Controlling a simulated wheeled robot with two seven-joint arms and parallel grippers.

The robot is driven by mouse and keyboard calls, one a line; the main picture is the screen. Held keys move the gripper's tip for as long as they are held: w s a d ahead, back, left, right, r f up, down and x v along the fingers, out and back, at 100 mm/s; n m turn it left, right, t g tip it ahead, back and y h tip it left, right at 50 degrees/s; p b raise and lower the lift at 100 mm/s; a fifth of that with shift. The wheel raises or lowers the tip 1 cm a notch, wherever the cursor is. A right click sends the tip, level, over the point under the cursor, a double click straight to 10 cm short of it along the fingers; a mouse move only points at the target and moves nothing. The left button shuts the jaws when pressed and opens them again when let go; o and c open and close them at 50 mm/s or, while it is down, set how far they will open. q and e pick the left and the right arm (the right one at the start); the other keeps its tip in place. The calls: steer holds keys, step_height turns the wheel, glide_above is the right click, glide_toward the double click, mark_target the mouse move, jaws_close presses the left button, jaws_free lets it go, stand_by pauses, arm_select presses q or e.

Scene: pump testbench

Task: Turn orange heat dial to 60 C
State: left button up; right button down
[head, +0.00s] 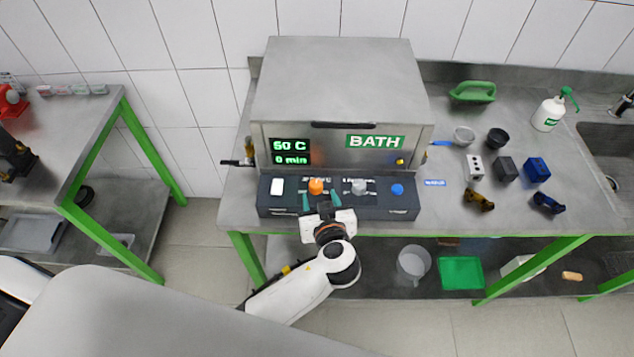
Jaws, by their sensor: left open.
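The orange heat dial (316,186) is on the dark control panel (268,208) at the front of the bath unit (335,80). The green display (290,152) appears to read 60 C, though its first digit is slightly blurred, with 0 min below. My left gripper (320,195) comes up from below to the panel. Its teal fingers are apart, one at the lower left of the dial and one to its right. I cannot tell whether either finger touches the dial. My right gripper is out of view.
A white switch (277,186), a grey dial (359,187) and a blue button (397,189) share the panel. A sink is at far right.

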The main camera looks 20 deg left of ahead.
mark_target(317, 189)
arm_select(q)
steer(key=shift+p+x, duration=0.5)
steer(key=shift+x, duration=2.15)
steer(key=c, duration=1)
